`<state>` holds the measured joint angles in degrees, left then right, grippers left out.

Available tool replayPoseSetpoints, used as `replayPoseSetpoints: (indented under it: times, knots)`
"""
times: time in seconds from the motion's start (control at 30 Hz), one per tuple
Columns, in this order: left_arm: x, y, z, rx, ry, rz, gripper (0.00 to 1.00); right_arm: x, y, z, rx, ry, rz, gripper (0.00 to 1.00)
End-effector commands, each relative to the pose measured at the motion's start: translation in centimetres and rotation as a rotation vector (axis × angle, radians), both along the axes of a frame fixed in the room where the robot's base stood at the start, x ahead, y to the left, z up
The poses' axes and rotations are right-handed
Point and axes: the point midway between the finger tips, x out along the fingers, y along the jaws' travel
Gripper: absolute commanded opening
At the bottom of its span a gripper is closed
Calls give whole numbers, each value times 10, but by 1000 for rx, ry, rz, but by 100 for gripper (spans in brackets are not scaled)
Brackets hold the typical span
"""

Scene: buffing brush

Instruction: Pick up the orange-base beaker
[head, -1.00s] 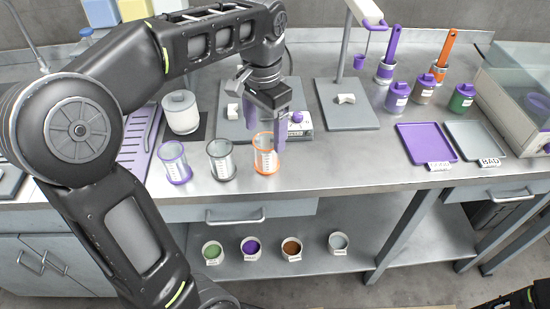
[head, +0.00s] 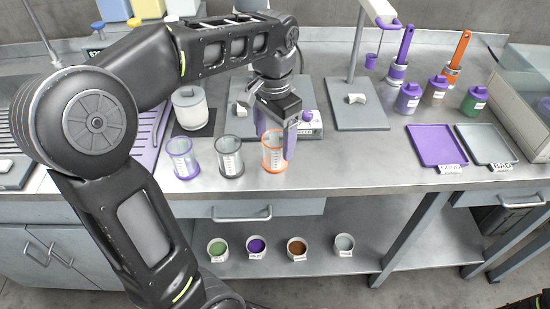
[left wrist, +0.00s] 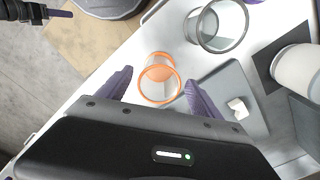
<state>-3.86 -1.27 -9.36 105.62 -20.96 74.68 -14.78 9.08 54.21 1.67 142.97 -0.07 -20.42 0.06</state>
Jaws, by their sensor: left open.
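The orange-base beaker (head: 272,152) is a clear cup with orange rims, upright near the front edge of the steel bench. My left gripper (head: 276,143) is open and low at the beaker. In the left wrist view the beaker (left wrist: 159,84) shows between the tips of the two purple fingers of my left gripper (left wrist: 158,88). I cannot tell whether either finger touches it. In the head view a finger stands at the beaker's right side. My right gripper is not clearly in view; only a dark part of my body shows at the bottom right corner.
A grey-base beaker (head: 230,157) stands close to the left of the orange one, then a purple-base beaker (head: 184,158). A grey stand base (head: 358,118) lies behind to the right. A purple tray (head: 436,146) and a grey tray (head: 487,144) lie further right. Bench between is clear.

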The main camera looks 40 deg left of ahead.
Motion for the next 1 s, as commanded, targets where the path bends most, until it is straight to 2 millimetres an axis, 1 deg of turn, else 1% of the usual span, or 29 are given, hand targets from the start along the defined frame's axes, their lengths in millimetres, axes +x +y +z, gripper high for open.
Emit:
replayPoseSetpoints:
  times: [0.07,0.17,0.4,0.5,0.6,1.0]
  knots:
    - [0,0,-1,0,0,0,75,0,0,0,0,0,0,36]
    - [0,0,-7,0,1,0,75,0,0,1,0,0,0,36]
    - [2,-1,-41,0,3,1,75,0,0,4,0,0,0,36]
    - [2,-1,-50,0,2,1,75,0,0,5,0,1,0,36]
    - [2,-1,-53,0,0,1,75,0,0,5,0,1,0,36]
    - [2,-1,-52,0,-1,0,75,0,0,5,0,0,0,36]
